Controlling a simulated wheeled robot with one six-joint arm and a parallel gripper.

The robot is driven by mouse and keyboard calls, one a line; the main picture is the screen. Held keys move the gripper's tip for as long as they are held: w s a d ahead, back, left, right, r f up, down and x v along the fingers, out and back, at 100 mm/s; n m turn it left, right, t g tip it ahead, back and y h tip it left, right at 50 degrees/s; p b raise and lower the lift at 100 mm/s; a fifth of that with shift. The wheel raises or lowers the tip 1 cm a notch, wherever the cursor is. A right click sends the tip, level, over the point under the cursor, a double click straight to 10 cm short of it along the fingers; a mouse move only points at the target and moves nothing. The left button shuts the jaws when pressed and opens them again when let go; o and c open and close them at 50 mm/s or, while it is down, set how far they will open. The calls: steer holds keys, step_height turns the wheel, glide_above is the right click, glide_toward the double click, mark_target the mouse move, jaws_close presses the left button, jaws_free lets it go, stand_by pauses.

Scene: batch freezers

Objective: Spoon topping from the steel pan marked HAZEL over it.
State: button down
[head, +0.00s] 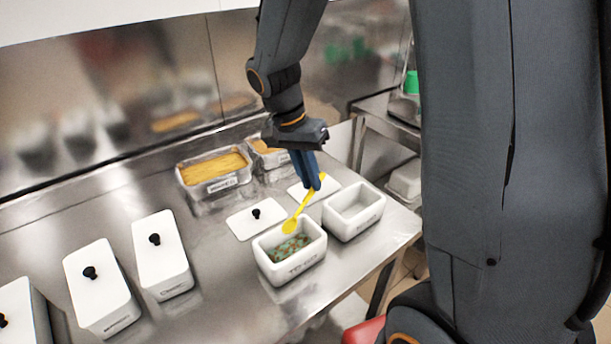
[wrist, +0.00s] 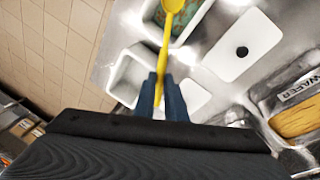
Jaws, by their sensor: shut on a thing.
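My gripper (head: 312,183) is shut on the handle of a yellow spoon (head: 298,212), which also shows between the fingers in the wrist view (wrist: 169,32). The spoon slants down, its bowl over the back part of a white tub (head: 270,265). The tub holds green ice cream with reddish-brown bits on top (head: 289,249). I cannot tell whether the spoon's bowl carries anything. Two steel pans with tan topping stand behind, a left one (head: 216,186) and a right one (head: 268,160) partly behind my arm. One pan reads WAFER in the wrist view (wrist: 299,90). I cannot read HAZEL anywhere.
An empty-looking white tub (head: 368,225) stands right of the filled one. A white lid with black knob (head: 243,226) and another flat lid (head: 327,184) lie behind. Several lidded white tubs (head: 165,262) stand left. The counter's front edge (head: 350,290) is close.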

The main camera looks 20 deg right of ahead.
steer(key=shift+s+d+r+t+y+p, duration=0.1)
steer(key=shift+s+d+t+y+p, duration=0.15)
steer(key=shift+t+y, duration=0.25)
steer(key=shift+s+d+r+t+y+p, duration=0.1)
steer(key=shift+s+d+t+y+p, duration=0.15)
steer(key=shift+t+y, duration=0.2)
steer(key=shift+w+a+r+p, duration=0.1)
steer(key=shift+r+p, duration=0.95)
steer(key=shift+r, duration=0.15)
